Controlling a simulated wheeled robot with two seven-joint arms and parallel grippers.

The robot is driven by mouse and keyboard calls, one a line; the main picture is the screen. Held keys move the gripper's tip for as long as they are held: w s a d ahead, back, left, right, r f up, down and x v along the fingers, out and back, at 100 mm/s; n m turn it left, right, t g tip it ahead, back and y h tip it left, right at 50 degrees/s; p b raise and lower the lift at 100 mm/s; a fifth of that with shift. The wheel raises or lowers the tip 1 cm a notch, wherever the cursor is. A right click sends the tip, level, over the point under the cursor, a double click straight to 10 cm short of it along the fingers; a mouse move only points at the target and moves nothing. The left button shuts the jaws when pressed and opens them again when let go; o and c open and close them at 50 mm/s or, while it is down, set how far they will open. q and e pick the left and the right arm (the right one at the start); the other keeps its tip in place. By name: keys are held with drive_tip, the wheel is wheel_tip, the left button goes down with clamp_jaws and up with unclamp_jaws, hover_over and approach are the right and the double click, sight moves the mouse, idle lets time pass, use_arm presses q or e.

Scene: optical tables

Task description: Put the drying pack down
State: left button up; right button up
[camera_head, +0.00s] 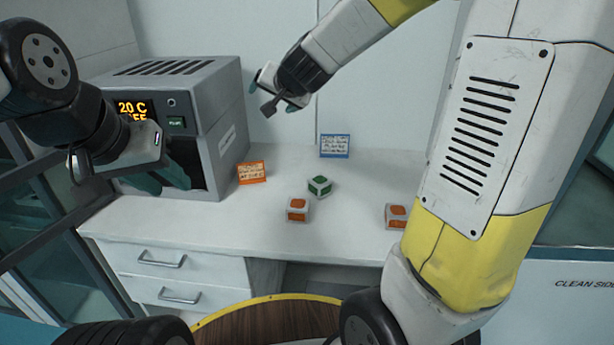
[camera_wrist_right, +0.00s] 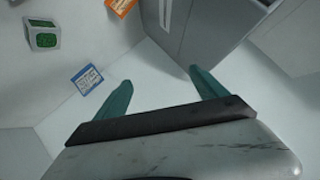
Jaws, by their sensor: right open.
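Small white cubes stand on the white bench: a green-marked cube (camera_head: 320,187), an orange-marked cube (camera_head: 297,210) in front of it, and another orange-marked cube (camera_head: 396,215) partly behind my right arm. I cannot tell which one is the drying pack. The green-marked cube also shows in the right wrist view (camera_wrist_right: 43,36). My right gripper (camera_head: 272,97) is raised above the back of the bench, beside the oven; its teal fingers (camera_wrist_right: 160,76) are apart with nothing between them. My left gripper (camera_head: 165,172) is at the oven front, its teal fingers apart, with nothing visible between them.
The grey oven (camera_head: 222,125) reads 20 C and has a dark opening. An orange card (camera_head: 252,172) and a blue card (camera_head: 335,146) stand on the bench (camera_head: 235,228). Drawers (camera_head: 165,262) are below.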

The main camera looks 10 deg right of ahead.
drive_tip(key=w+d+f+m+h, duration=0.1)
drive_tip(key=w+f+m+h, duration=0.25)
drive_tip(key=w+f, duration=0.4)
drive_tip(key=m+g+h, duration=0.4)
drive_tip(key=g+h, duration=0.2)
drive_tip(key=h, duration=0.3)
approach(316, 182)
drive_tip(key=w+d+f, duration=0.2)
drive_tip(key=w, duration=0.1)
drive_tip(key=shift+d+f, duration=0.1)
drive_tip(key=shift+f, duration=0.2)
drive_tip(key=shift+d+f+h, duration=0.25)
drive_tip(key=shift+d+f, duration=0.6)
drive_tip(key=shift+d, duration=0.15)
drive_tip(key=shift+x, duration=2.8)
drive_tip(key=shift+s+d+r, duration=0.1)
drive_tip(key=shift+r, duration=0.1)
drive_tip(key=c, duration=1.7)
